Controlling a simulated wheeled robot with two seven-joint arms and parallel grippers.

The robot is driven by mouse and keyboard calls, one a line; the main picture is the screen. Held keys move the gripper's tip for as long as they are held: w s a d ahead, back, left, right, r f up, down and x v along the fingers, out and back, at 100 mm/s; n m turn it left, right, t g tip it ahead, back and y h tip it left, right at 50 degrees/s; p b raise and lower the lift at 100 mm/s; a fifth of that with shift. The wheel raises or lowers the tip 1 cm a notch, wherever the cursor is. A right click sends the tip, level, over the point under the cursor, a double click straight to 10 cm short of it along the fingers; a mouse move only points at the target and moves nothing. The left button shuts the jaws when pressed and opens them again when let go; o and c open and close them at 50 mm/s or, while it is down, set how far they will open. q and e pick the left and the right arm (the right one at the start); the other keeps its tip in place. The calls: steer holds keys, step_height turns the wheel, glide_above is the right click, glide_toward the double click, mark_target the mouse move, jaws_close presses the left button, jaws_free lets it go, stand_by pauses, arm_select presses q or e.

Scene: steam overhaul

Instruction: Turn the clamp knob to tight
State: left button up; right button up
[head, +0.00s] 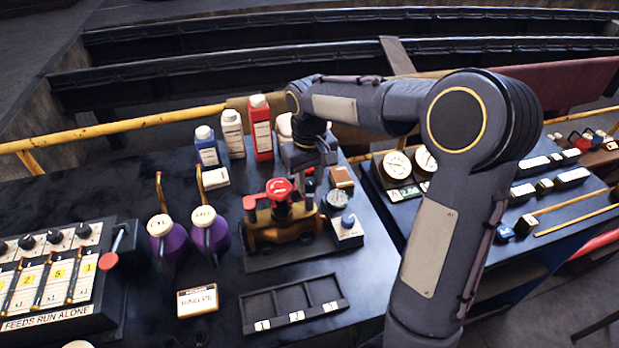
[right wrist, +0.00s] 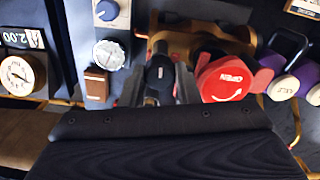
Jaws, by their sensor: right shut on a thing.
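A brass valve body (head: 284,226) stands in a dark tray on the bench, with a red handwheel (head: 279,189) on top. The wheel also shows in the right wrist view (right wrist: 226,79), marked OPEN with an arrow. My right gripper (head: 308,170) reaches down just behind and right of the wheel. In the right wrist view, its fingers (right wrist: 160,88) stand either side of a black knob (right wrist: 160,72), which I take to be the clamp knob, and are shut on it. Any tight marking on it is not readable. My left gripper is not in view.
A small gauge (head: 337,199) and a blue knob (head: 348,220) sit close right of the valve. Bottles (head: 262,128) stand behind, purple oil cans (head: 209,233) to the left. An empty divided tray (head: 293,303) lies in front. My right arm covers part of the right side.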

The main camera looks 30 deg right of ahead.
mark_target(310, 181)
steer(key=shift+m, duration=0.5)
steer(key=o, duration=1)
step_height(310, 181, up, 8)
steer(key=shift+f+b, duration=0.2)
steer(key=shift+b, duration=0.15)
steer(key=shift+r, duration=0.15)
